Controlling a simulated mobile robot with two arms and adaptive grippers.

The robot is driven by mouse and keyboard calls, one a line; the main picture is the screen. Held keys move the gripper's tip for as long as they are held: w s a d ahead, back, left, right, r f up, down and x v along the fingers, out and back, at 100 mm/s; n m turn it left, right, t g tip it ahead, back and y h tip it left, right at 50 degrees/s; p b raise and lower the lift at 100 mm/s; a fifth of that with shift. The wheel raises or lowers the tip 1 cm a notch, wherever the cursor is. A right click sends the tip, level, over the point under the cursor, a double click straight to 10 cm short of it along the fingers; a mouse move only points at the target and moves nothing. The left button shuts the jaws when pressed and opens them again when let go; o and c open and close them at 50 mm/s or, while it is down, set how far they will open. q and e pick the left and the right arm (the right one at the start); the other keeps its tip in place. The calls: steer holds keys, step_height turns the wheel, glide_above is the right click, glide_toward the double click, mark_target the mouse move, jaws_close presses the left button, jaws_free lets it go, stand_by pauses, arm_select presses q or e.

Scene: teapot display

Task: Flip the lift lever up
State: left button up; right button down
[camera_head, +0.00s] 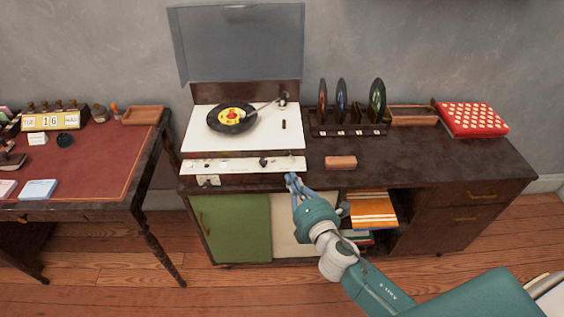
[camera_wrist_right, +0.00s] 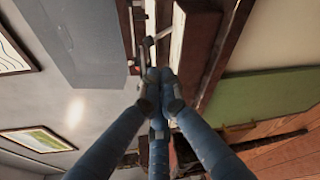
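The record player (camera_head: 192,140) has a white deck, a dark record with a yellow and red label (camera_head: 231,117), and a tonearm (camera_head: 262,107) reaching over the record. A small dark lever-like part (camera_head: 284,124) is on the deck's right side; I cannot tell whether it is the lift lever or how it is set. My right gripper (camera_head: 291,178) is at the front right edge of the player, below and in front of that part. In the right wrist view its fingertips (camera_wrist_right: 160,80) are together, with nothing visible between them. My left gripper is out of view.
The raised clear lid (camera_head: 237,45) stands behind the deck. The front panel (camera_head: 235,166) carries small dark knobs. A record rack (camera_head: 347,131), a brown block (camera_head: 341,162) and a red dotted box (camera_head: 471,119) are to the right. The cabinet top's right front is clear.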

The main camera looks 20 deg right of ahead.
mark_target(283, 170)
steer(key=w, duration=0.3)
steer(key=w+f, duration=0.1)
steer(key=w, duration=0.5)
steer(key=shift+a+f, duration=0.1)
steer(key=shift+f, duration=0.1)
steer(key=shift+r+m+b, duration=0.1)
steer(key=shift+m+b, duration=0.2)
steer(key=shift+b, duration=0.05)
